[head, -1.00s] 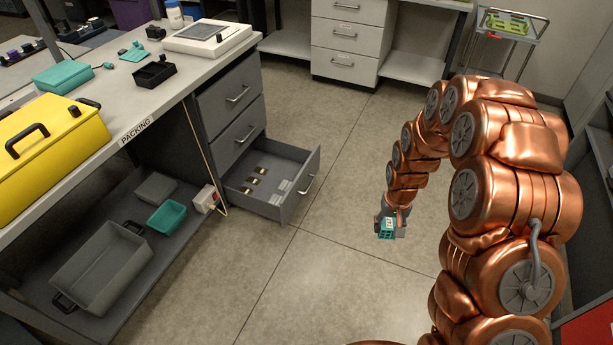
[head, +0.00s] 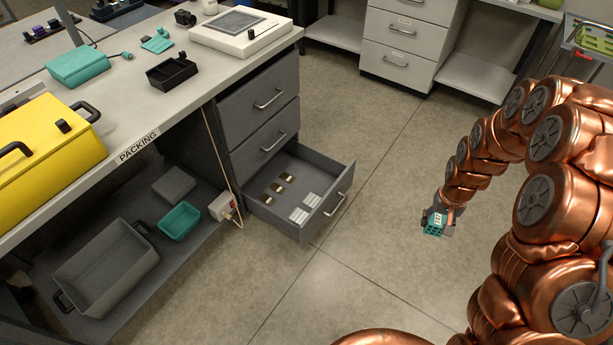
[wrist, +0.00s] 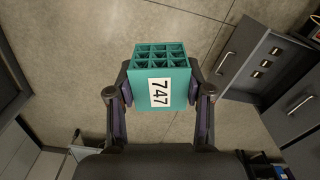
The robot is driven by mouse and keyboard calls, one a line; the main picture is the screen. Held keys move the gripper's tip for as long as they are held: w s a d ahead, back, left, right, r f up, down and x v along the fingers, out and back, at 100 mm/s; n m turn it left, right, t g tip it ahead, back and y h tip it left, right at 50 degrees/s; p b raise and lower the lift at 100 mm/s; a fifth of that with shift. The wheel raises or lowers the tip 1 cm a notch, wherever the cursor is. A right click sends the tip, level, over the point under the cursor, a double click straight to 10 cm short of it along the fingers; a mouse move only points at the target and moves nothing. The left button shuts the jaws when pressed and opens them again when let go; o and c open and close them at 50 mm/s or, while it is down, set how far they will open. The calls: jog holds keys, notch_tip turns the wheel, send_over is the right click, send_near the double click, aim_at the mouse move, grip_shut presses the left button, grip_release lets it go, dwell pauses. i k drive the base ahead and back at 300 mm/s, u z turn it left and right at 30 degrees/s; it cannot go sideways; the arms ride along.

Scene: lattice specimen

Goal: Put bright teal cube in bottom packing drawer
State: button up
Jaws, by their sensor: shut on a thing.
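The bright teal cube (head: 433,224) is an open lattice block with a white label; in the wrist view the teal cube (wrist: 165,85) reads 747. My gripper (wrist: 160,92) is shut on it, one finger at each side, and in the head view my gripper (head: 444,216) holds it over open floor, right of the packing drawers. The bottom packing drawer (head: 318,224) is pulled open, with several small brown and white pieces inside. The drawer also shows in the wrist view (wrist: 236,58), to the right of the cube and apart from it.
Two closed drawers (head: 262,128) sit above the open one, under the packing bench (head: 190,85). A grey bin (head: 105,268) and a teal tray (head: 180,221) are on the low shelf. The floor (head: 385,185) between drawer and gripper is clear.

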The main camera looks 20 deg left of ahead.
aim_at(301, 186)
jog(key=i, duration=3.45)
jog(key=u, duration=4.55)
